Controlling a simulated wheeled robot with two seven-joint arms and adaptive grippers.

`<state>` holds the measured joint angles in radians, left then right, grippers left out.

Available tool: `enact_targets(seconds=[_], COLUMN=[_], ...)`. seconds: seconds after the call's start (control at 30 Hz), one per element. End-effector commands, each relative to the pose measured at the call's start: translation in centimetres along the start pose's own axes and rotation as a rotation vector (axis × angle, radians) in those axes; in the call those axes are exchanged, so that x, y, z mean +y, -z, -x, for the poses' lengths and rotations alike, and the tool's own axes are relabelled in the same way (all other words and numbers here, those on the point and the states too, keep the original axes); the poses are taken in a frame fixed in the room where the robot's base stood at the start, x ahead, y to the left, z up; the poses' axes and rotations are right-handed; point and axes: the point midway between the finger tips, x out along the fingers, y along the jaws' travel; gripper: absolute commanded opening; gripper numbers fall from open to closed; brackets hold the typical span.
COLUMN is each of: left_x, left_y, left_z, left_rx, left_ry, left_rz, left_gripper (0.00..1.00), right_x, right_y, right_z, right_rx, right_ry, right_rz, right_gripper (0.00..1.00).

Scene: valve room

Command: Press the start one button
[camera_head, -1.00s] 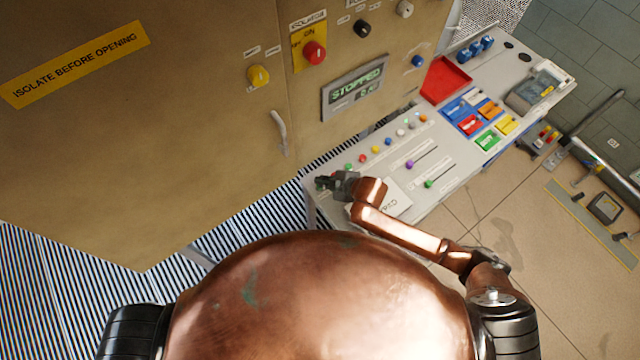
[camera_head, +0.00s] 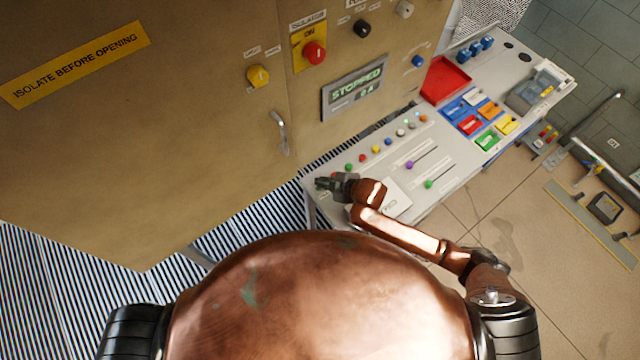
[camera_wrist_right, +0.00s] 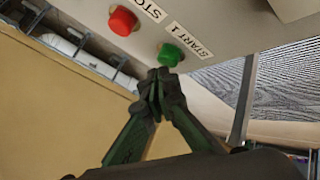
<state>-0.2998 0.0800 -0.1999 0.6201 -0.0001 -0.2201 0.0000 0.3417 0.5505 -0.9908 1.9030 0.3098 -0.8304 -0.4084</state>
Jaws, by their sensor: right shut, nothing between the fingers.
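The start one button is a green round button (camera_wrist_right: 170,55) beside a label reading "START 1" in the right wrist view. A red button (camera_wrist_right: 123,21) with a "STOP" label sits to its left. My right gripper (camera_wrist_right: 158,78) is shut and empty, with its fingertips just below the green button in that view; I cannot tell whether they touch it. In the head view my right gripper (camera_head: 322,184) is over the near left end of the console (camera_head: 318,210) and hides the start one button there. My left gripper is not in view.
A row of small coloured buttons (camera_head: 376,149) and sliders lies farther along the console. A tan cabinet (camera_head: 200,120) stands behind, with a red isolator knob (camera_head: 314,53), a yellow knob (camera_head: 258,76) and a display (camera_head: 355,88) reading "STOPPED". A red tray (camera_head: 445,80) lies beyond.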

Motion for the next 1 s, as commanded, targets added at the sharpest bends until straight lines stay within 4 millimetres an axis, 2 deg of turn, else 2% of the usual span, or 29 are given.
enact_targets(seconds=[1.0], left_x=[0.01], left_y=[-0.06], left_z=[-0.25], left_rx=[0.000], left_ry=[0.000], left_rz=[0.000], left_gripper=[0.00], right_x=[-0.48], right_y=[-0.49], right_z=[-0.65], right_rx=[-0.001], right_ry=[0.001], right_rz=[-0.001], right_gripper=[0.00])
